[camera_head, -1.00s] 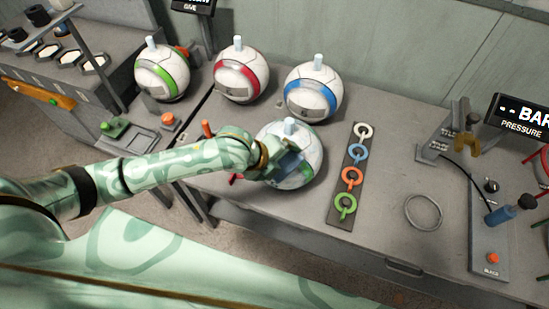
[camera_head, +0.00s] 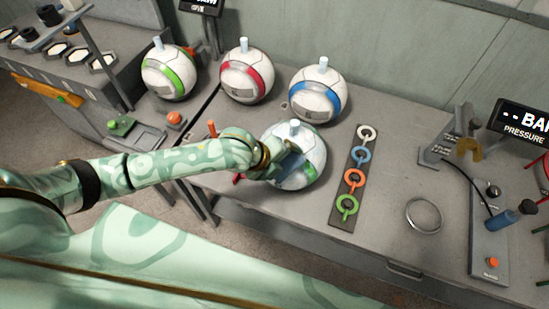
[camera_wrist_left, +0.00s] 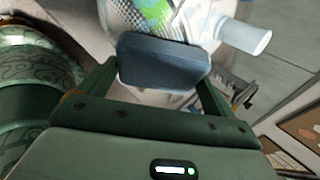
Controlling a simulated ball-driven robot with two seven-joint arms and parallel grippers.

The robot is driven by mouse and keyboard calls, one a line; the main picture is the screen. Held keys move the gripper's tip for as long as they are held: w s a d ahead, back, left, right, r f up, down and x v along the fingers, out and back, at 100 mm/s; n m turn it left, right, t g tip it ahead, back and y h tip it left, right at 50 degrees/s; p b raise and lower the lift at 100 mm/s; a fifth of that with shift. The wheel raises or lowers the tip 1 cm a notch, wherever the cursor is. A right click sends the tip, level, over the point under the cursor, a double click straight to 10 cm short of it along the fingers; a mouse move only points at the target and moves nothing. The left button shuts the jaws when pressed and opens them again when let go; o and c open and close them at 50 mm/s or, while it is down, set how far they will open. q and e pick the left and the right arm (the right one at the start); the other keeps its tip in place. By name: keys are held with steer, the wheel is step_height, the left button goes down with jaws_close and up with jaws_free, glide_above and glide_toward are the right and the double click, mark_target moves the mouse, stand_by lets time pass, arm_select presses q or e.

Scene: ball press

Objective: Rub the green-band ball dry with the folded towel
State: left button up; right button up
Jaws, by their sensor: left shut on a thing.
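A white ball with a green patch (camera_head: 313,146) stands at the front of the bench, its pale stem pointing up. It fills the top of the left wrist view (camera_wrist_left: 180,18), where green markings show on it. My left gripper (camera_head: 282,165) is at the ball's front left side and hides part of it. In the left wrist view the gripper is shut on a folded dark blue towel (camera_wrist_left: 160,62), held flat between the fingers. The towel lies against the ball or very close to it; exact contact is unclear. My right gripper is not in view.
Behind stand a green-band ball (camera_head: 170,72), a red-band ball (camera_head: 246,75) and a blue-band ball (camera_head: 317,94). To the right lie a strip of coloured rings (camera_head: 350,188), a loose metal ring (camera_head: 424,216) and a pressure panel (camera_head: 489,240). Bench between them is bare.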

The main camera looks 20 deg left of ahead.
arm_select(q)
steer(key=shift+d, duration=0.3)
steer(key=shift+a, duration=1.5)
steer(key=shift+d+p, duration=0.75)
steer(key=shift+d, duration=0.75)
steer(key=shift+a, duration=1.5)
steer(key=shift+d+p, duration=0.7)
steer(key=shift+d, duration=0.8)
steer(key=shift+a, duration=1.5)
steer(key=shift+d+p, duration=0.6)
steer(key=shift+d, duration=0.9)
steer(key=shift+a, duration=1.5)
steer(key=shift+d+p, duration=0.6)
steer(key=shift+d, duration=0.9)
steer(key=shift+a, duration=1.55)
